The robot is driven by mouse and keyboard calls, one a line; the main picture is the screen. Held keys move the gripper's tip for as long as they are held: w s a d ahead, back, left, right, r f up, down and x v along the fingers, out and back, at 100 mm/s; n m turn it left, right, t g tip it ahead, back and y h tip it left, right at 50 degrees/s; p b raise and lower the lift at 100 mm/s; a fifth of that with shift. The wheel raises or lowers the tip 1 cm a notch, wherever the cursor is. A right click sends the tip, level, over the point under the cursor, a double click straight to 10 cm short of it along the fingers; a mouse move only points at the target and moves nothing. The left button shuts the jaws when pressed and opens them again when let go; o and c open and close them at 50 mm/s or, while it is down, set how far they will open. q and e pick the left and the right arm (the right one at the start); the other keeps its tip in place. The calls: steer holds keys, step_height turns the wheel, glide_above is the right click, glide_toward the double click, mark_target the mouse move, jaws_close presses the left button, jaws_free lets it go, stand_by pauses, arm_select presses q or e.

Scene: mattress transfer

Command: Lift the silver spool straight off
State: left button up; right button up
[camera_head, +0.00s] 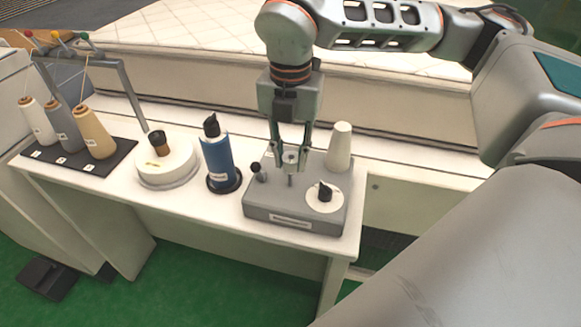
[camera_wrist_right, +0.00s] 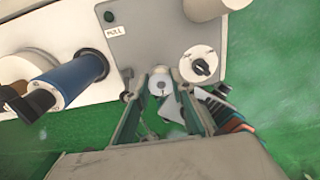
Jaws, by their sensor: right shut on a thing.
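The small silver spool (camera_head: 290,157) sits between the fingers of my right gripper (camera_head: 290,166), above the grey winder unit (camera_head: 262,211). A thin metal spindle (camera_head: 290,180) shows directly below the spool; I cannot tell whether the two still touch. In the right wrist view the spool (camera_wrist_right: 160,86) shows as a pale round end between the fingertips (camera_wrist_right: 163,93). The right gripper points down and is shut on the spool. My left gripper is not in view.
On the winder stand a white cone (camera_head: 339,147), a black knob on a white dial (camera_head: 324,194) and a black-tipped lever (camera_head: 256,168). Several thread cones are at far left.

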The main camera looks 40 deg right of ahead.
step_height(320, 180, up, 15)
steer(key=p, duration=0.1)
steer(key=shift+f, duration=0.15)
